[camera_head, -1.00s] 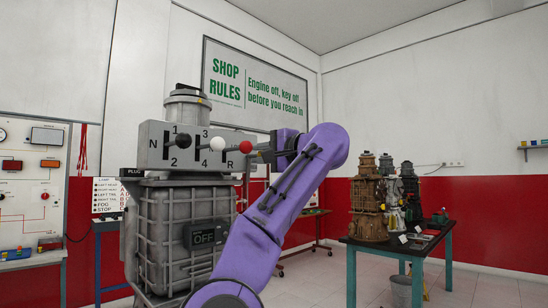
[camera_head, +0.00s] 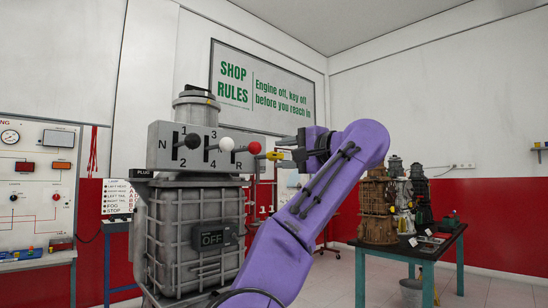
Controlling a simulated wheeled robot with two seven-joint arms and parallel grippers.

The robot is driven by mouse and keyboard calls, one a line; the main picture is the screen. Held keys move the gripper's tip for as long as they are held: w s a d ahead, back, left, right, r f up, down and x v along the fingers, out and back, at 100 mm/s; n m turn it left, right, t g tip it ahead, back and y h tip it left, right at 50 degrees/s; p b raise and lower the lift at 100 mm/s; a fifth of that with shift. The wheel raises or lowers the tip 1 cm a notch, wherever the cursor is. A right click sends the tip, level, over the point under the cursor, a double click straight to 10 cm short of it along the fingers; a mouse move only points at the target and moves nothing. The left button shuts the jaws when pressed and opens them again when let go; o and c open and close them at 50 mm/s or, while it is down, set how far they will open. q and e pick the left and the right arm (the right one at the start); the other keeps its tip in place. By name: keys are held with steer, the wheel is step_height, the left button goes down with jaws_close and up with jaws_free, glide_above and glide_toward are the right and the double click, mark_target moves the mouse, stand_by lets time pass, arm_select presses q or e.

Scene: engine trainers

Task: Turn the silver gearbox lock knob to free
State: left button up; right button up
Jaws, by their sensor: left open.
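The grey gearbox (camera_head: 195,225) stands left of centre, with a shift plate (camera_head: 165,152) marked N, 1, 2, 3, 4 and R. Black (camera_head: 192,141), white (camera_head: 226,144) and red (camera_head: 254,148) ball knobs stick out from the plate. I cannot make out a silver lock knob. A dark box reading OFF (camera_head: 213,238) is on its front. My left gripper (camera_head: 277,155) is open, just right of the red knob, on the purple arm. A small yellow piece shows at its tip; I cannot tell whether it belongs to the gripper. My right gripper is out of view.
A table (camera_head: 425,250) at the right carries a brown engine model (camera_head: 376,208) and other models. A wiring panel (camera_head: 36,190) stands at the left. A grey bin (camera_head: 413,291) is by the table. Open floor shows at the far right.

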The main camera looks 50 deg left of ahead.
mark_target(273, 155)
arm_select(q)
steer(key=d, duration=0.5)
steer(key=shift+w+a, duration=0.1)
steer(key=a, duration=1)
steer(key=shift+a, duration=0.15)
